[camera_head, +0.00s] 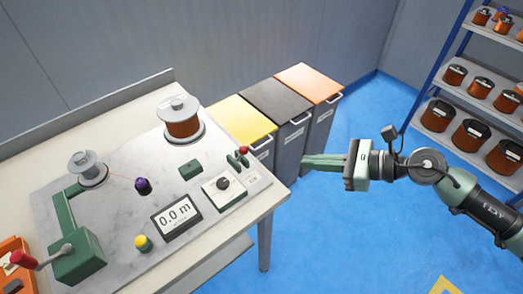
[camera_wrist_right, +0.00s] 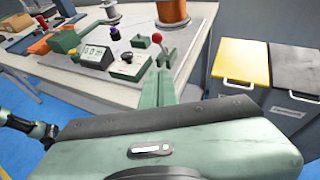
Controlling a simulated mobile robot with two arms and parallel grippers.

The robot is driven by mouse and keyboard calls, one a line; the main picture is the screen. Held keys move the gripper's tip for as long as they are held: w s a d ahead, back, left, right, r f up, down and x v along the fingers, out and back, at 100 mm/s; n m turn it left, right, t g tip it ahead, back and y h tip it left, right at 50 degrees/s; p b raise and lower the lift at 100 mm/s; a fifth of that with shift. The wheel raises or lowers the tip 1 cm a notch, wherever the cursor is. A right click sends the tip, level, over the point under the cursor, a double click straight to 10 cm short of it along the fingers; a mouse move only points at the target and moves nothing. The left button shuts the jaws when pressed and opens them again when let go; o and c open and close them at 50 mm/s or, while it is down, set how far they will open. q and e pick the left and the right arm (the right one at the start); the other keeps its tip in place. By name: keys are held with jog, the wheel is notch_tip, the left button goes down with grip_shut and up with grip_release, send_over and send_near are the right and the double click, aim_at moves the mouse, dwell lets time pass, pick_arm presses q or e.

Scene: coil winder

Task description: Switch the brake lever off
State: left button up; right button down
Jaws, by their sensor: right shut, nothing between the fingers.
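The brake lever (camera_head: 241,154) appears to be the small green lever with a red ball knob at the right edge of the winder's grey plate. In the right wrist view its red knob (camera_wrist_right: 156,38) shows just beyond my fingertips, with the stem leaning to one side. My right gripper (camera_head: 306,161) is shut and empty, held level off the right edge of the bench and pointing left at the lever, with a clear gap between them. Its closed fingers (camera_wrist_right: 165,84) also show in the wrist view. My left gripper is not in view.
Yellow, black and orange-lidded bins (camera_head: 310,82) stand behind the bench. A spool shelf (camera_head: 475,110) is at the right. Blue floor is clear below my arm.

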jog(key=p+x, duration=0.1)
jog(key=x, duration=0.4)
jog(key=p+x, duration=0.2)
jog(key=x, duration=0.3)
jog(key=shift+a+r+p, duration=0.1)
jog(key=shift+r+p, duration=0.1)
jog(key=shift+p, duration=0.1)
jog(key=a, duration=0.1)
jog(key=w+a+p, duration=0.1)
jog(key=a, duration=0.1)
jog(key=shift+w+r+p, duration=0.15)
jog(key=shift+r+p, duration=0.05)
jog(key=shift+p, duration=0.1)
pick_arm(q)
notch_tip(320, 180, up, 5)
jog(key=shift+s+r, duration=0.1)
pick_arm(e)
jog(key=shift+w+a, duration=0.15)
jog(key=shift+a, duration=0.1)
jog(key=shift+f, duration=0.1)
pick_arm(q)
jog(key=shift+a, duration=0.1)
